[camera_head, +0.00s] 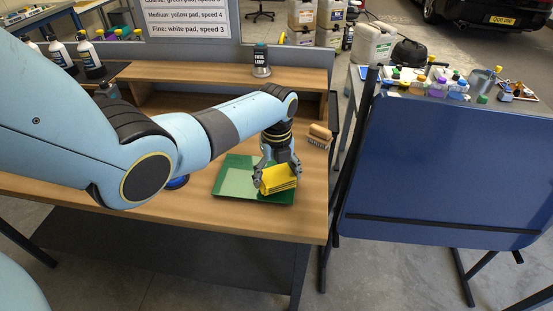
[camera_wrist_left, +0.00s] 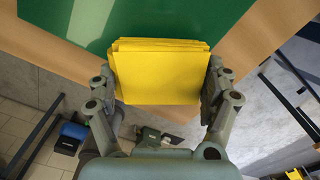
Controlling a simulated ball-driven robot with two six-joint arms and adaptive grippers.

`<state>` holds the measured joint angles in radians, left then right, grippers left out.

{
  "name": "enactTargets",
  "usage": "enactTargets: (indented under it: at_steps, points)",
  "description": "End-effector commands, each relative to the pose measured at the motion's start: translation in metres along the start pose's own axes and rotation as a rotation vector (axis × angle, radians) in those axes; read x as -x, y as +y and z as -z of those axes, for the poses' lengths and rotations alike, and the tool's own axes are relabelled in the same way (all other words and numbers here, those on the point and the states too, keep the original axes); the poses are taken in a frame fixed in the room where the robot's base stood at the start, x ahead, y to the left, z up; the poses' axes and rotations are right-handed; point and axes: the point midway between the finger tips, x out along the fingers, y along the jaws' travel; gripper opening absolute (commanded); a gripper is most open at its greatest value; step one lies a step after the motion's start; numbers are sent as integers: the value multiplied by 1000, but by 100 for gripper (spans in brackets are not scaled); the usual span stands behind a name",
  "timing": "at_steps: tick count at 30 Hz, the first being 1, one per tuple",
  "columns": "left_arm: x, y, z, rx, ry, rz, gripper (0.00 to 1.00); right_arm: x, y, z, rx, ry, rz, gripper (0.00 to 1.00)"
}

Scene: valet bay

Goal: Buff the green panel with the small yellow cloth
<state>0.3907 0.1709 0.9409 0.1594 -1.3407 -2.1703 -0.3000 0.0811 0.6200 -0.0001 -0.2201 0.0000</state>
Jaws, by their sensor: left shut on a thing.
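The small yellow cloth (camera_head: 278,179) is a folded stack held between the fingers of my left gripper (camera_head: 277,174). The green panel (camera_head: 222,187) lies flat on the wooden bench, with a paler area on its left part. The cloth is over the panel's right part; I cannot tell whether it touches. In the left wrist view the cloth (camera_wrist_left: 160,75) sits between both fingers of the left gripper (camera_wrist_left: 161,88), with the green panel (camera_wrist_left: 190,20) beyond it. My right gripper is not in view.
A brush (camera_head: 319,136) lies on the bench right of the panel. A dark-topped can (camera_head: 261,62) stands on the shelf behind. Something blue (camera_head: 177,182) is partly hidden by my left arm.

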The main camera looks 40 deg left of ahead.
Motion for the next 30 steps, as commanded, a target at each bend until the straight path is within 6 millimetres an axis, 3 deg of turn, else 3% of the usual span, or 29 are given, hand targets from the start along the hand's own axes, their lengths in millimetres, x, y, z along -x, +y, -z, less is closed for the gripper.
enactTargets:
  at_steps: [1, 18, 30]
  points:
    - [8, 0, 0, 0, 0, 0, 53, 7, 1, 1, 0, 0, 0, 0]
    - [53, 0, 0, 0, 0, 0, 53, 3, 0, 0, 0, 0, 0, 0]
    - [57, 1, 0, 0, 1, -1, 53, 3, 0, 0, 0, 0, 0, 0]
